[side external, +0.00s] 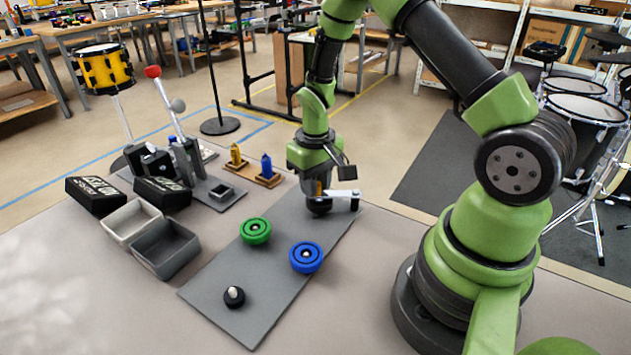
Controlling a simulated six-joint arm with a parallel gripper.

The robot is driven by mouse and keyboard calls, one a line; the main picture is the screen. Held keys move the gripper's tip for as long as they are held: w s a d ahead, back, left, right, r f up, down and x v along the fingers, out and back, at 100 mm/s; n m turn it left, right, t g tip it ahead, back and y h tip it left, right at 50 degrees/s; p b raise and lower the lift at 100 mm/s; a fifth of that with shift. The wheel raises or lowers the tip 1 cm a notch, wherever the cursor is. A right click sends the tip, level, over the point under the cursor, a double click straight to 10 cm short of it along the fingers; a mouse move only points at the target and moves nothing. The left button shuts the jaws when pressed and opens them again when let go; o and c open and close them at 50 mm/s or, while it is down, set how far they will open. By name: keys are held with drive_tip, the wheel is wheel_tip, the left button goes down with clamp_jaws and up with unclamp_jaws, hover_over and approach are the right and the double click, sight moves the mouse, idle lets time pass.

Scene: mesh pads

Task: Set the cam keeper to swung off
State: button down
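A grey board (270,275) lies on the table in the side external view. At its far end a pale bar (343,193) with a dark end piece sits by a round black base (319,207); this looks like the cam keeper. The bar points right. My gripper (318,190) is pointed down right at the bar's left end, over the black base. Its fingertips are small and partly hidden, so I cannot tell whether they touch or grip the bar. A green ring (256,231) and a blue ring (307,257) sit nearer on the board.
A black knob with a pale tip (234,297) stands at the board's near end. Open light grey (131,221) and dark grey (166,250) bins stand left. Behind are black boxes (95,195), a lever (165,100) with a red ball, and yellow (236,156) and blue (267,170) pieces.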

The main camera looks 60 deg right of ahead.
drive_tip(key=shift+w+d, duration=0.1)
drive_tip(key=d+m, duration=0.1)
drive_tip(key=w+d+m, duration=0.1)
drive_tip(key=m, duration=0.1)
drive_tip(key=shift+m, duration=0.3)
drive_tip(key=d+m, duration=0.2)
drive_tip(key=m, duration=0.1)
drive_tip(key=shift+w+d+m, duration=0.1)
drive_tip(key=shift+d+m, duration=0.2)
drive_tip(key=d+m, duration=0.2)
drive_tip(key=m, duration=0.1)
drive_tip(key=shift+s+d, duration=0.2)
drive_tip(key=shift+s, duration=0.05)
drive_tip(key=shift+s+d+m, duration=0.25)
drive_tip(key=shift+d+m, duration=0.25)
drive_tip(key=shift+m, duration=0.4)
drive_tip(key=shift+s+d+m, duration=0.25)
drive_tip(key=shift+d+m, duration=0.2)
drive_tip(key=shift+m, duration=0.45)
drive_tip(key=c, duration=0.9)
unclamp_jaws()
drive_tip(key=shift+c, duration=0.2)
drive_tip(key=shift+r, duration=0.1)
